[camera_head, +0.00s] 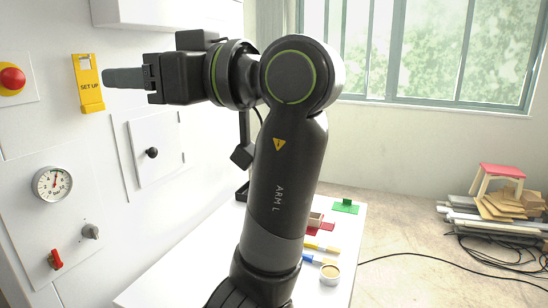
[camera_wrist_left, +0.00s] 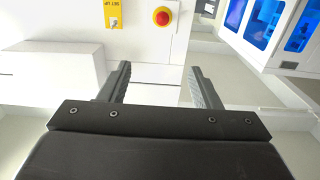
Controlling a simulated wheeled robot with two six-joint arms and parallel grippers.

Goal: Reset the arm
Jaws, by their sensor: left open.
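My left arm rises across the middle of the head view and bends left at the top. My left gripper (camera_head: 122,78) points left toward the white machine front, close to the yellow SET UP tag (camera_head: 88,84) in the picture; whether they touch cannot be told there. In the left wrist view its two fingers (camera_wrist_left: 158,85) are apart with nothing between them. The yellow tag (camera_wrist_left: 113,14) and a red emergency button (camera_wrist_left: 162,17) show beyond the fingers. My right gripper is in neither view.
The machine front carries a red button (camera_head: 12,79), a pressure gauge (camera_head: 53,184), a red switch (camera_head: 56,260) and a small door with a black knob (camera_head: 152,153). A white table (camera_head: 180,285) holds a green piece (camera_head: 345,206) and a small cup (camera_head: 330,273). Planks and a red-topped stool (camera_head: 503,172) stand right.

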